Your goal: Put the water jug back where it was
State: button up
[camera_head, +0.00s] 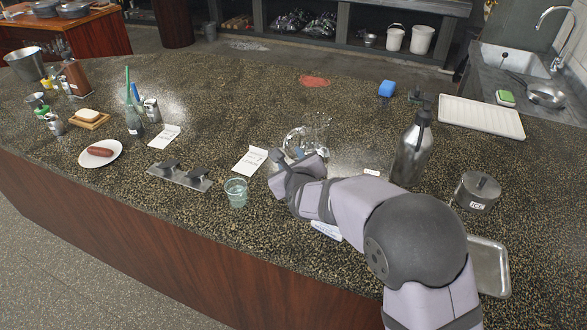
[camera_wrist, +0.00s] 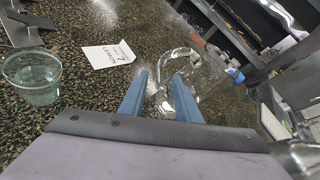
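The clear glass water jug (camera_head: 305,141) is near the middle of the counter, just beyond my gripper. In the wrist view the jug (camera_wrist: 196,72) is ahead of the fingertips, its clear outline hard to read against the counter. My gripper (camera_head: 281,166) is low over the counter on the jug's near side. In the wrist view the two blue fingers of my gripper (camera_wrist: 160,75) stand apart, with a gap between them. I cannot tell whether they touch the jug. A glass of water (camera_head: 236,193) stands left of my gripper; it also shows in the wrist view (camera_wrist: 34,82).
A white card (camera_head: 250,160) lies left of the jug. A steel bottle (camera_head: 411,152) stands to the right, with an ice pot (camera_head: 477,191) beyond it. A metal plate with dark knobs (camera_head: 180,176) lies left of the glass. Bare counter lies behind the jug.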

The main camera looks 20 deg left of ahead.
jog(key=shift+b+v, duration=0.65)
jog(key=shift+v, duration=2.05)
